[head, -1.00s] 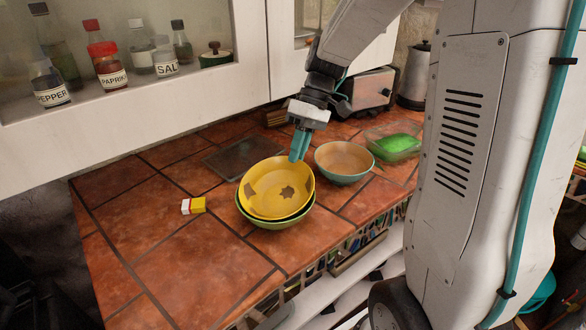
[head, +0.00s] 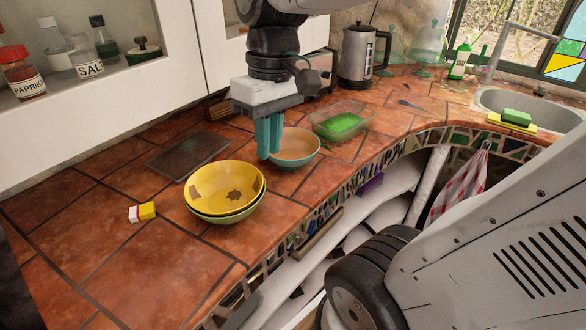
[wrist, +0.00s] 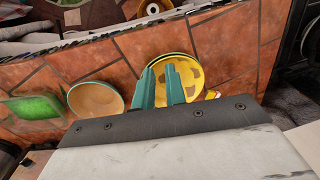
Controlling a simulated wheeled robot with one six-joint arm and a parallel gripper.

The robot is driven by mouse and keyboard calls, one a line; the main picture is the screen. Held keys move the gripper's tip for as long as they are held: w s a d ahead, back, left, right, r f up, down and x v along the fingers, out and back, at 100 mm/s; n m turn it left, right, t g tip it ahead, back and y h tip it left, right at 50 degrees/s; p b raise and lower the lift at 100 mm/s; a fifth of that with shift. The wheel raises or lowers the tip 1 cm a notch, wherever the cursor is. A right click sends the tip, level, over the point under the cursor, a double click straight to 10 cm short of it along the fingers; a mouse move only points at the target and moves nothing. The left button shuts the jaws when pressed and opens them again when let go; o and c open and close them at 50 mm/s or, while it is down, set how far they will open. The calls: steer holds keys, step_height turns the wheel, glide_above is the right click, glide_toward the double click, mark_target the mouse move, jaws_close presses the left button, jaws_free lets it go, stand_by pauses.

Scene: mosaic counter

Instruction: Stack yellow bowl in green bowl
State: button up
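The yellow bowl (head: 222,182), with brown patches inside, sits nested in the green bowl (head: 232,217) on the tiled counter. It looks about level, and only a band of the green bowl's outside shows below it. In the wrist view the yellow bowl (wrist: 188,70) is partly hidden behind my fingers, and a thin edge of the green bowl shows around it. My gripper (head: 269,155) points down, up and to the right of the nested bowls in the head view, apart from them. Its teal fingers have an empty gap between them in the wrist view (wrist: 160,68).
A teal bowl (head: 296,146) with a tan inside stands just behind my fingers. A clear tray with a green block (head: 342,122), a dark flat board (head: 189,155) and a small yellow-white box (head: 142,212) lie around. The counter's front left is clear.

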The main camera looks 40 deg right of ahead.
steer(key=s+f+m+t+h, duration=0.1)
steer(key=s+f, duration=0.1)
steer(key=s, duration=0.5)
steer(key=shift+a+f+m+t, duration=0.25)
steer(key=shift+a+m+t, duration=0.05)
steer(key=shift+t, duration=0.1)
steer(key=shift+s, duration=0.15)
